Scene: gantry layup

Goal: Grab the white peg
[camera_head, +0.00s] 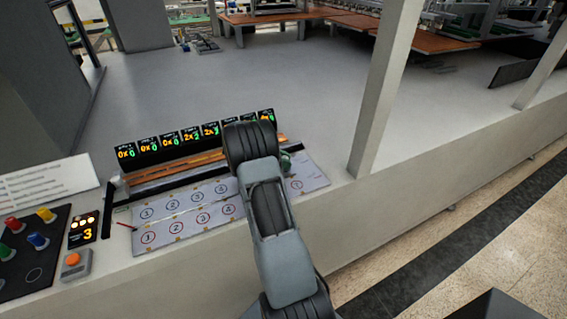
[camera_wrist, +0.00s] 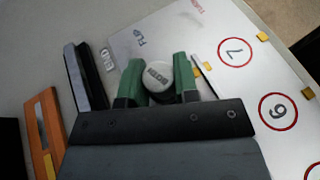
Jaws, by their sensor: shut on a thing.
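The white peg (camera_wrist: 158,72) shows in the wrist view as a pale round top with dark lettering. It sits between the two green fingers of my gripper (camera_wrist: 159,84), which is shut on it. Its lower part is hidden by the gripper body. In the head view only a bit of green of my gripper (camera_head: 286,161) shows past my arm, over the right end of the numbered board. The peg cannot be made out there.
The numbered board (camera_head: 180,224) has red and black circles. Behind it stand a row of small displays (camera_head: 170,140) and an orange-brown strip. A grey post (camera_head: 385,85) rises right of my arm.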

